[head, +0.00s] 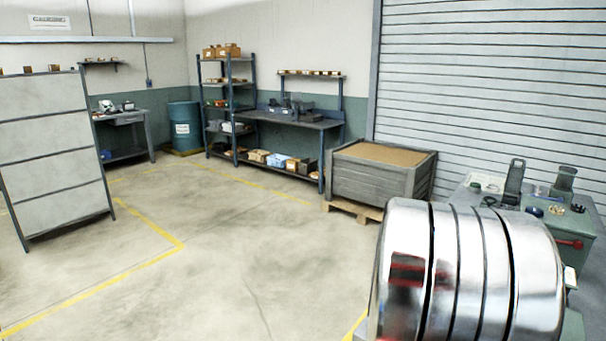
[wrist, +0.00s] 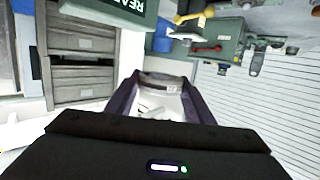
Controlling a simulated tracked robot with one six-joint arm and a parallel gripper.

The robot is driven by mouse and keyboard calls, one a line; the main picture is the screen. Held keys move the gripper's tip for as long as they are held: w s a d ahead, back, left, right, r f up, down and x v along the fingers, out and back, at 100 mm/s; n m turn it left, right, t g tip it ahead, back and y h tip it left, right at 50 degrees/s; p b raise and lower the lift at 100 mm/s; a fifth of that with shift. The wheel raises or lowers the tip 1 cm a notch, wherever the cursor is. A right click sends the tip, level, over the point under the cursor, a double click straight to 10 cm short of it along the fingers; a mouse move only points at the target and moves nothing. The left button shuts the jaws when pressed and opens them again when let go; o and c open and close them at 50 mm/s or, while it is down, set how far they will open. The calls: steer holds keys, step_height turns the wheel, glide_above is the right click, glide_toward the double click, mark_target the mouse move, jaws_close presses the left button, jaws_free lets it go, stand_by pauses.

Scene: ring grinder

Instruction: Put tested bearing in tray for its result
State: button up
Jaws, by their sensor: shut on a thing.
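My gripper (wrist: 160,78) shows in the wrist view as two dark jaws running up from a black body. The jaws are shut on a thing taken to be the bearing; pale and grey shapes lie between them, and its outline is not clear. The gripper does not show in the head view. A green bench (head: 575,228) at the right of the head view carries small rings and parts, including a blue ring (head: 533,211). A pale, flat tray-like thing (head: 487,183) lies on its far left. I cannot read any result label on it.
A large shiny banded cylinder (head: 470,270) fills the lower right, hiding part of the bench. A wooden crate (head: 375,182), a workbench (head: 300,122), shelves (head: 228,95) and a blue drum (head: 185,127) stand behind. Floor at centre left is clear.

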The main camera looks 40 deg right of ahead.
steer(key=w+r+n+t+h, duration=0.15)
steer(key=w+n+t, duration=0.55)
steer(key=w, duration=0.8)
steer(key=w+a+f+n+t+y, duration=0.1)
steer(key=w+a+f+n+t, duration=0.2)
steer(key=w+a+t, duration=0.5)
steer(key=w+a+f+n+t+y, duration=0.1)
steer(key=w+a+f+n+t, duration=0.3)
steer(key=w, duration=0.8)
steer(key=w+a+f+n+t+y, duration=0.25)
steer(key=w+a, duration=0.35)
steer(key=a, duration=0.3)
steer(key=w+a+f+n+t+y, duration=0.1)
steer(key=w+a+n+y, duration=0.15)
steer(key=w+a, duration=0.45)
steer(key=w+a+f+n+t+y, duration=0.1)
steer(key=a+y, duration=0.3)
steer(key=a, duration=1)
steer(key=w+a+f+n+y, duration=0.1)
steer(key=a+f+n+y, duration=0.3)
steer(key=a, duration=1)
steer(key=shift+f+t, duration=0.3)
steer(key=shift+t, duration=0.05)
